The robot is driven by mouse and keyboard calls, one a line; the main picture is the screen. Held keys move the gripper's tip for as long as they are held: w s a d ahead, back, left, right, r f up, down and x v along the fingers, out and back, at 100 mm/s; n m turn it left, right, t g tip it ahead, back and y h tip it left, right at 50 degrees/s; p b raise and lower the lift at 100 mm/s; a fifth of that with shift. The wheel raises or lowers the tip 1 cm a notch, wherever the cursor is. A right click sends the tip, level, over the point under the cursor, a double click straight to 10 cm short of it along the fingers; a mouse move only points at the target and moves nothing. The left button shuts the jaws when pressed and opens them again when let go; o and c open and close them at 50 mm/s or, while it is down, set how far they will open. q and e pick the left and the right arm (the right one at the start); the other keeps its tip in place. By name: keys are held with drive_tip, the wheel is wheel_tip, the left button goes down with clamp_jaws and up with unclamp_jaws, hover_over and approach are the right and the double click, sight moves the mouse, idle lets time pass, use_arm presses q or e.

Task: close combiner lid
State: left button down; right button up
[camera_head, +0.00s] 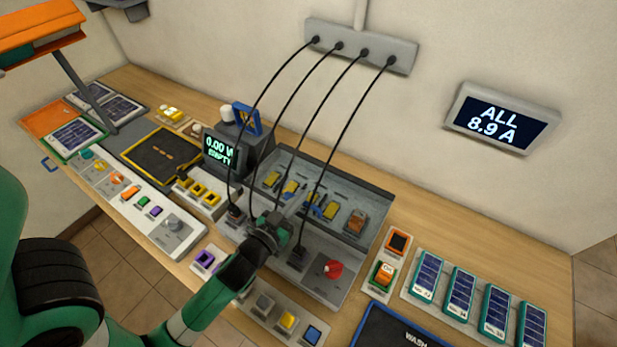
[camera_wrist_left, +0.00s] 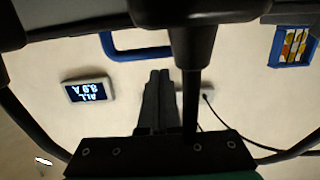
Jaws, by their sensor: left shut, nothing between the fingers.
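The combiner (camera_head: 375,215) is a grey box at the middle of the bench. Its inside shows, with several yellow parts and one orange part in a row, so it stands open. My left gripper (camera_head: 287,216) is over the box's front middle, fingers shut and empty. The arm hides part of the box there. In the left wrist view the closed fingers (camera_wrist_left: 160,77) point towards the wall, and a blue bar (camera_wrist_left: 125,51) shows beyond them. My right gripper is out of view.
Several black cables run from a grey wall strip (camera_head: 360,47) down to the combiner, close around my gripper. A dark meter (camera_head: 222,152) stands left of the box. Orange switches (camera_head: 383,274) and blue panels (camera_head: 460,293) are at right. A wall display (camera_head: 500,118) reads ALL 8.9 A.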

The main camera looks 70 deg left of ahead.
use_arm(q)
drive_tip(key=shift+s+d+f+b, duration=0.1)
drive_tip(key=shift+f+b, duration=0.25)
drive_tip(key=shift+f, duration=0.2)
drive_tip(key=shift+s+d+f+b, duration=0.1)
drive_tip(key=shift+f+b, duration=0.25)
drive_tip(key=shift+f, duration=0.15)
drive_tip(key=shift+a+f, duration=0.1)
drive_tip(key=shift+f, duration=0.15)
drive_tip(key=r+p, duration=0.4)
drive_tip(key=r, duration=0.1)
drive_tip(key=shift+w, duration=0.2)
drive_tip(key=f+b+v, duration=0.2)
drive_tip(key=b+v, duration=0.3)
drive_tip(key=v, duration=0.4)
drive_tip(key=shift+s, duration=0.3)
drive_tip(key=shift+w+f, duration=0.1)
